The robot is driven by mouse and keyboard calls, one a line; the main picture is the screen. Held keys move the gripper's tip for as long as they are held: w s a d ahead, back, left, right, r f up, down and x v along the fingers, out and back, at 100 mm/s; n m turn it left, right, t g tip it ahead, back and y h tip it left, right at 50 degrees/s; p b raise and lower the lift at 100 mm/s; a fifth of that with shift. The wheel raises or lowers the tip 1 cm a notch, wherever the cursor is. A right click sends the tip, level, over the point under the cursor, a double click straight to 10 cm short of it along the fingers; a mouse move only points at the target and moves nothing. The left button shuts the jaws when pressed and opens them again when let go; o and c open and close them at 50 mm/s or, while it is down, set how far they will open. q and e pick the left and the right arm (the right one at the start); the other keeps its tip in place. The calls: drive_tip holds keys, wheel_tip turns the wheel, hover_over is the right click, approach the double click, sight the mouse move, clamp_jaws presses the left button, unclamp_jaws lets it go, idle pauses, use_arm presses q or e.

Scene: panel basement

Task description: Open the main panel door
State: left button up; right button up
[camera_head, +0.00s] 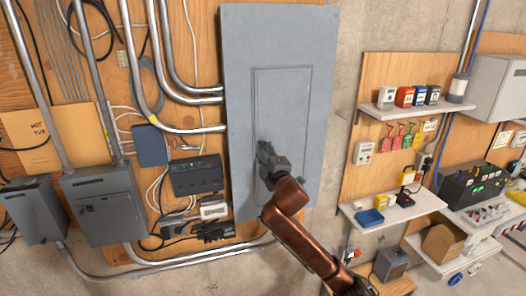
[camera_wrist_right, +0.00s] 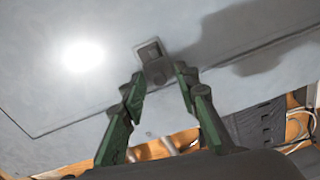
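The main panel (camera_head: 240,60) is a tall grey metal cabinet on the wall. Its door (camera_head: 285,100) is a raised rectangle that looks closed and flush. My right gripper (camera_head: 264,155) is in front of the door's left edge and hides the part behind it. In the right wrist view, a small square latch (camera_wrist_right: 150,50) sits on the door surface (camera_wrist_right: 90,85). The two green fingers of my right gripper (camera_wrist_right: 158,80) stand apart, with the latch at their tips. I cannot tell whether they touch it. My left gripper is not in view.
Conduits (camera_head: 150,90) and grey boxes (camera_head: 105,200) fill the wall left of the panel. A black device (camera_head: 196,175) sits close to its left side. Shelves (camera_head: 400,205) with small items stand at right. Bare concrete wall lies between panel and shelves.

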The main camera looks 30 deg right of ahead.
drive_tip(key=shift+c, duration=0.3)
clamp_jaws()
idle(0.5)
